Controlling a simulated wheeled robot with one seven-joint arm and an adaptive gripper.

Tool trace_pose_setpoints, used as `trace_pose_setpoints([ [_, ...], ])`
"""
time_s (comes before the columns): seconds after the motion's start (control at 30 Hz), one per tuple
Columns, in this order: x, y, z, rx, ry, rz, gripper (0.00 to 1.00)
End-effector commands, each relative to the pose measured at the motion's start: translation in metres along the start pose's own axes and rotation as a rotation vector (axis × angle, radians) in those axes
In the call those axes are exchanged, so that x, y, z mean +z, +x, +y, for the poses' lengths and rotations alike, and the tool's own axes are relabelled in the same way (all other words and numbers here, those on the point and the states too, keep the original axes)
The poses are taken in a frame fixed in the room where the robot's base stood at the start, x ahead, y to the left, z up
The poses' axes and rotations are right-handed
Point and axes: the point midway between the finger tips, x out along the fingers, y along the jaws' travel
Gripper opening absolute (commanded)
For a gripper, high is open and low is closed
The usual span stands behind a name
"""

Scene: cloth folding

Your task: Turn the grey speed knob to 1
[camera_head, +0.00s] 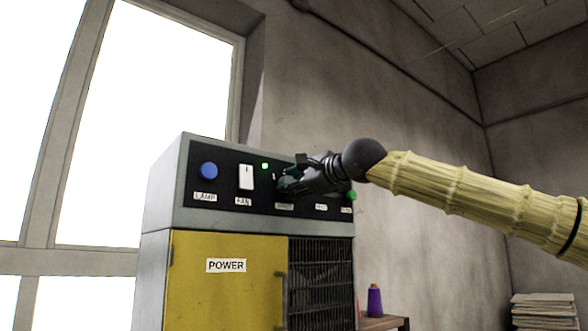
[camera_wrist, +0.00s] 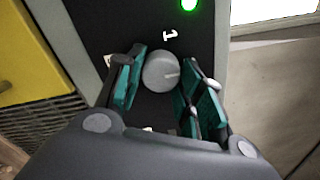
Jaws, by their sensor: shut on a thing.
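The grey speed knob (camera_wrist: 158,70) is a round cap on the black panel (camera_wrist: 92,25) in the wrist view. Its pale pointer line points to the right of that picture. A white "1" mark (camera_wrist: 170,35) is printed on the panel just above the knob, and the line is not lined up with it. My gripper (camera_wrist: 164,82) has its teal-padded fingers on both sides of the knob and is shut on it. In the head view my gripper (camera_head: 290,184) is at the panel and hides the knob.
The machine's panel also carries a blue lamp button (camera_head: 209,170), a white fan switch (camera_head: 246,177), a lit green light (camera_head: 265,166) and a green button (camera_head: 350,195) at the right. Below are a yellow POWER door (camera_head: 220,295) and a dark grille (camera_head: 320,280).

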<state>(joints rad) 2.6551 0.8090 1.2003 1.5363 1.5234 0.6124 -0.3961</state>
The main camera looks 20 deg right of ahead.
Motion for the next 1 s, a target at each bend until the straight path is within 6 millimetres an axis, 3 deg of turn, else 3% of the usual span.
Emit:
trace_pose_setpoints([
  [0.03,0.0027,-0.0017,-0.0092,-0.005,-0.044,0.000,0.13],
  [1.0,0.0017,-0.0015,-0.0056,-0.006,-0.894,0.001,0.13],
])
